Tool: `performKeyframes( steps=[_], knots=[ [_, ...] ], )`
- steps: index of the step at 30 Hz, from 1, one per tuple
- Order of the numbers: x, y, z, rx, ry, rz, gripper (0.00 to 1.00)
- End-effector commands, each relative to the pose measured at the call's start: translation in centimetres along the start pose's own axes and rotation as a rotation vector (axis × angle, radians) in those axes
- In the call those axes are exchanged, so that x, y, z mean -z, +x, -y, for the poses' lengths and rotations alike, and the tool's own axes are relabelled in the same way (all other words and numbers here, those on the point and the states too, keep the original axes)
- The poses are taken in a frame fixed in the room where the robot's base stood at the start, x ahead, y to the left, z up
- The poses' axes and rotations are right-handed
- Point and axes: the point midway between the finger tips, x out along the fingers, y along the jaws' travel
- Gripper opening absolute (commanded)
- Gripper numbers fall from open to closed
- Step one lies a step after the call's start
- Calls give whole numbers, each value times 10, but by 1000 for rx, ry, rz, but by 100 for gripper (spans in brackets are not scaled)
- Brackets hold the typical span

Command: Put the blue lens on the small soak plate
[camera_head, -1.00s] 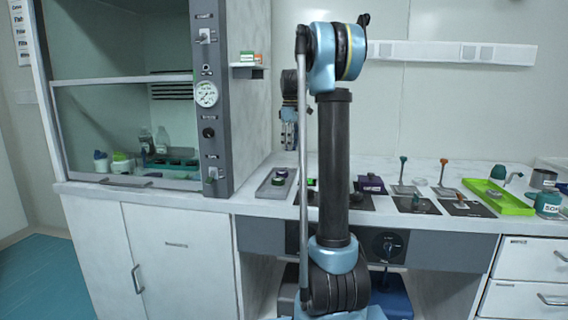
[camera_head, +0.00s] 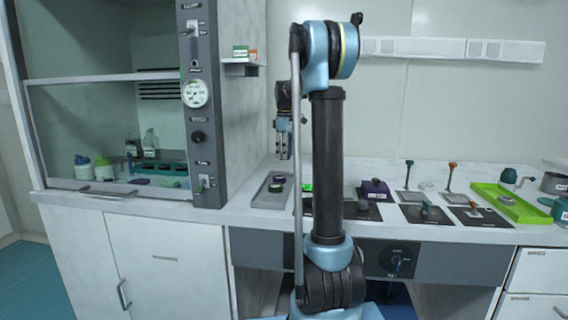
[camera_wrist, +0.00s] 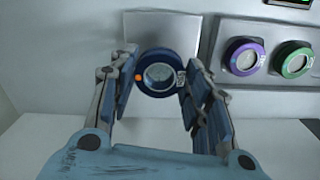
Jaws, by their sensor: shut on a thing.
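In the wrist view, my gripper (camera_wrist: 163,88) is shut on the blue lens (camera_wrist: 145,84), a dark blue ring with clear glass, an orange dot on its left and a small label on its right. It shows between the two fingers. A plain pale grey square plate (camera_wrist: 143,25) shows just beyond the lens; I cannot tell whether it is the small soak plate. In the head view, my gripper (camera_head: 282,150) hangs pointing down near the grey tray at the hood's right side. The blue lens cannot be made out there.
The grey tray (camera_head: 262,201) holds a purple lens (camera_wrist: 244,57) and a green lens (camera_wrist: 294,60). Dark mats with small fixtures, a purple box (camera_head: 375,190) and a lime-green tray (camera_head: 530,212) stand to the right. The fume hood (camera_head: 209,120) rises on the left.

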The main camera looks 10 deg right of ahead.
Motion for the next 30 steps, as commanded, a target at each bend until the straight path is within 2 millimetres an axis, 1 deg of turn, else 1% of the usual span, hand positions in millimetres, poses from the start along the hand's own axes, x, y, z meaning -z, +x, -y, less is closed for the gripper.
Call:
performKeyframes(
  steps=[2,9,12,20,21,23,30],
  knots=[
    [1,6,0,0,-1,0,20],
    [1,37,0,0,-2,0,20],
    [1,40,1,0,-2,0,20],
    [1,41,1,0,-2,0,20],
    [1,41,1,0,-2,0,51],
    [1,41,1,0,-2,0,64],
    [1,41,1,0,-2,0,64]
  ],
)
